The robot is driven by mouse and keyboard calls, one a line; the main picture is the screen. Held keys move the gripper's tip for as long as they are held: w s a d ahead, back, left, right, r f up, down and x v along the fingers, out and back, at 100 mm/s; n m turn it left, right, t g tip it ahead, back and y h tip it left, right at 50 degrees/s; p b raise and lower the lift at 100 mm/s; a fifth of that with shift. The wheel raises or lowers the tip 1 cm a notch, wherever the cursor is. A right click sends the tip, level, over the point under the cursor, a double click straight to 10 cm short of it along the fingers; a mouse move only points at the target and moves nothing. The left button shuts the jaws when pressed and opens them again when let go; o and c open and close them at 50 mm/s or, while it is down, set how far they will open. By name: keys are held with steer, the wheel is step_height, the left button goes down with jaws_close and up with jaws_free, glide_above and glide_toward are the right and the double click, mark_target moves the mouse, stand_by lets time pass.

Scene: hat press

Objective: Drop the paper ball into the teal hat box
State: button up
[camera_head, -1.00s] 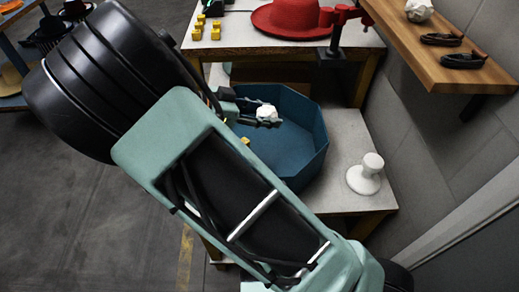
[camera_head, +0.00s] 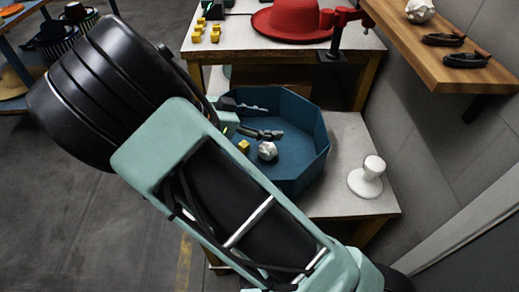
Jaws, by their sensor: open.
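The teal hat box (camera_head: 308,148) is an open, many-sided box on the lower white table. A crumpled white paper ball (camera_head: 268,150) is inside it, low in the box beside a small yellow block (camera_head: 244,146). My gripper (camera_head: 272,121) is over the box, above the ball and apart from it. Its two dark fingers are spread and nothing is between them. My arm hides the left and near part of the box.
A red hat (camera_head: 290,20), a red clamp (camera_head: 345,20) and yellow blocks (camera_head: 215,36) are on the upper table. A white stand (camera_head: 367,178) is right of the box. Another white crumpled ball (camera_head: 420,10) sits on the wooden shelf (camera_head: 432,58).

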steer(key=v, duration=1.2)
steer(key=shift+w, duration=0.1)
